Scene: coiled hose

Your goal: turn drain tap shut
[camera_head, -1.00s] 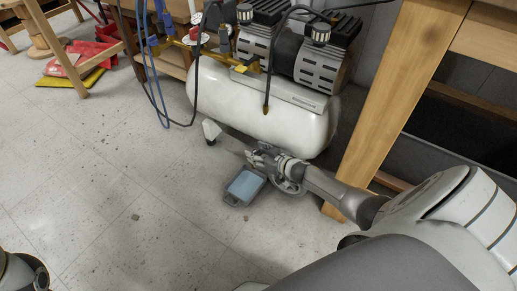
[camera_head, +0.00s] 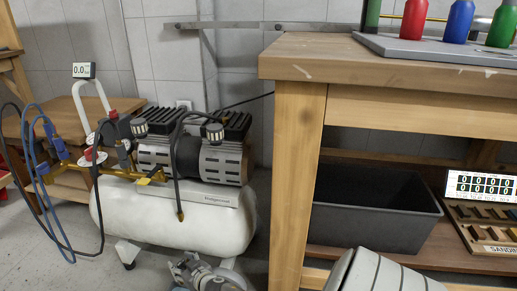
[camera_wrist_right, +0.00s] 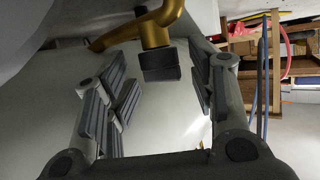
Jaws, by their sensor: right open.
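The compressor's white tank (camera_head: 170,220) stands on the floor at the left of the head view. In the right wrist view a brass drain tap (camera_wrist_right: 153,35) hangs from the pale tank underside, with a dark ribbed handle (camera_wrist_right: 160,66) at its end. My right gripper (camera_wrist_right: 162,84) is open, its padded fingers on both sides of the handle, with visible gaps. In the head view my right gripper (camera_head: 205,272) is low beneath the tank, partly cut by the bottom edge. The tap is hidden there. My left gripper is out of view.
A wooden bench (camera_head: 290,180) stands right of the compressor, its leg close to the tank. A dark bin (camera_head: 370,212) sits on its lower shelf. Blue and black hoses (camera_head: 40,175) loop at the left. Floor is open at lower left.

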